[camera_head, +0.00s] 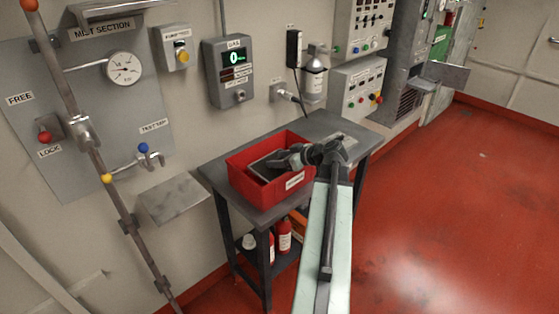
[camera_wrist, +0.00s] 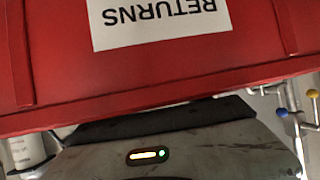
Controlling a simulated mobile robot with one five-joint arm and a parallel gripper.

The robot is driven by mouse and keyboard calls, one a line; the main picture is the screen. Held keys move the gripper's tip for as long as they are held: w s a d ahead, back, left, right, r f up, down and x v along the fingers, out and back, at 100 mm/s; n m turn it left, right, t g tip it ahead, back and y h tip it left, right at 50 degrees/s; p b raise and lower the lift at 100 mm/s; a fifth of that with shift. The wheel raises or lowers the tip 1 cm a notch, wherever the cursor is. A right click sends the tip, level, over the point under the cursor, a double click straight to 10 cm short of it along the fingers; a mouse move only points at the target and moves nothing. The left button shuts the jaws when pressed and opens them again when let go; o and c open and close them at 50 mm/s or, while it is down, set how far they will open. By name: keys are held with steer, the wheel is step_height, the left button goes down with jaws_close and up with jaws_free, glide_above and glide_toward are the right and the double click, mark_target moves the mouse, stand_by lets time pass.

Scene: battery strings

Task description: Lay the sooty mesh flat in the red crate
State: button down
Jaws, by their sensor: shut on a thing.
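The red crate (camera_head: 262,194) stands on the grey table, with a white label on its front wall. In the wrist view its red wall (camera_wrist: 160,68) fills the top, with the label "RETURNS" upside down. The sooty mesh (camera_head: 262,166), a dark flat panel with a paler edge, is within the crate's opening and looks tilted. My gripper (camera_head: 284,160) reaches over the crate's right side and is shut on the mesh. Part of the mesh is hidden by my gripper and the crate wall. I cannot tell whether it touches the crate floor.
The table (camera_head: 327,125) has bare top behind and right of the crate. Red bottles (camera_head: 284,237) stand on its lower shelf. A wall-mounted gas panel (camera_head: 228,72) and a dispenser bottle (camera_head: 313,80) are behind. A grey wall box (camera_head: 172,199) is left of the table. Open red floor lies right.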

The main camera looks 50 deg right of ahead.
steer(key=shift+s+f, duration=0.2)
steer(key=c, duration=0.5)
jaws_free()
steer(key=shift+a+f, duration=0.1)
steer(key=shift+a, duration=0.05)
steer(key=shift+s+r+p, duration=0.25)
steer(key=shift+r+p, duration=0.65)
steer(key=shift+r, duration=0.1)
steer(key=p+v, duration=0.5)
steer(key=v, duration=0.6)
steer(key=shift+d, duration=0.25)
steer(key=shift+f, duration=0.15)
